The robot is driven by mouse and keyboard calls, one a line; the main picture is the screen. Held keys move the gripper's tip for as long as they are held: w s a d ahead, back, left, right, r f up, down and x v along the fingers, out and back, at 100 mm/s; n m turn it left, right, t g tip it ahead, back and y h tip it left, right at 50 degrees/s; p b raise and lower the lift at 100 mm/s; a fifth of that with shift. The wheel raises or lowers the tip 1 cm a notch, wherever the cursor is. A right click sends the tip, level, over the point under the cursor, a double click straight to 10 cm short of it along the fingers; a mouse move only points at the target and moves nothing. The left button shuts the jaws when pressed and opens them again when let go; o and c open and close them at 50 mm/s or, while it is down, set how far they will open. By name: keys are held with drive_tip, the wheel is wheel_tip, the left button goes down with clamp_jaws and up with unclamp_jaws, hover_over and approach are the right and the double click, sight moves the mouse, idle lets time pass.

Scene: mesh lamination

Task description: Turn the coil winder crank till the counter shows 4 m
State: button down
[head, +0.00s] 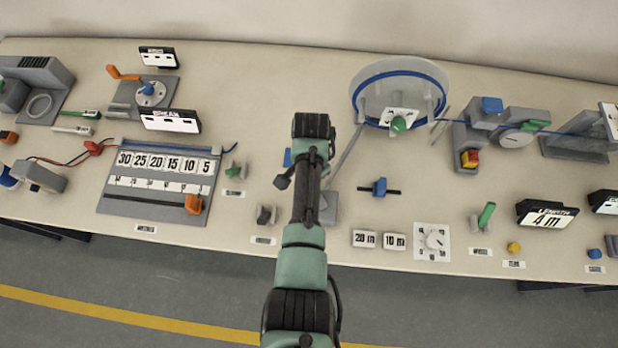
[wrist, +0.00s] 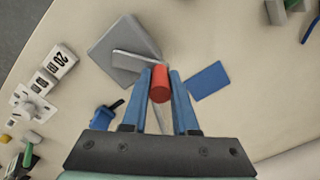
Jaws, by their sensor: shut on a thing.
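In the wrist view, my gripper (wrist: 160,77) has its two blue fingers closed on either side of a red knob (wrist: 160,87), which looks like the crank's handle. A grey crank arm (wrist: 135,62) runs beside the knob over a square grey base (wrist: 112,45). In the head view my arm covers the knob and fingers; part of the grey base (head: 331,207) shows beside the arm.
A blue plate (wrist: 208,80) lies close to the crank. A blue slider (head: 380,187), cards marked 20 m (head: 364,239) and 10 m (head: 395,242), and a dial (head: 433,240) lie right of my arm. A blue-banded reel (head: 400,75) stands behind.

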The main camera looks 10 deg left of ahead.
idle(0.4)
drive_tip(key=c, duration=0.7)
unclamp_jaws()
wheel_tip(320, 180, up, 13)
drive_tip(key=shift+b, duration=0.75)
idle(0.8)
